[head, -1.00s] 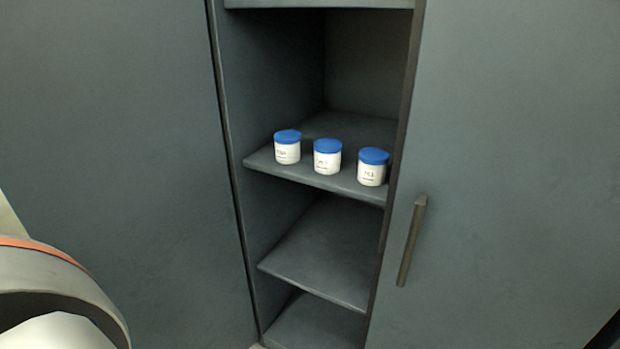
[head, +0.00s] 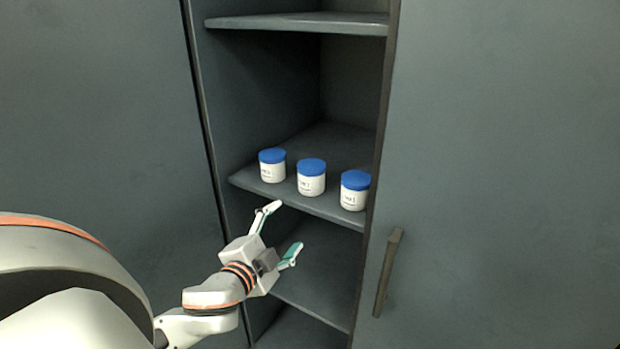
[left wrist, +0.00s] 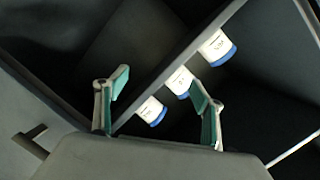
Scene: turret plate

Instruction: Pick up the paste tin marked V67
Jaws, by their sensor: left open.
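Three white tins with blue lids stand upright in a row on a cabinet shelf: a left tin (head: 272,166), a middle tin (head: 311,178) and a right tin (head: 355,191). Each has a small dark label too blurred to read, so I cannot tell which is V67. The tins also show in the left wrist view, one large (left wrist: 215,48), one in the middle (left wrist: 180,81) and one smaller (left wrist: 151,110). My left gripper (head: 281,231) is open and empty, in front of and below the shelf edge, apart from the tins. My right gripper is not in view.
The tins' shelf (head: 335,212) has its front edge just above my left gripper. Another shelf (head: 300,22) is above, and more are below. A closed door with a bar handle (head: 388,272) is at the right. Cabinet side walls bound the opening.

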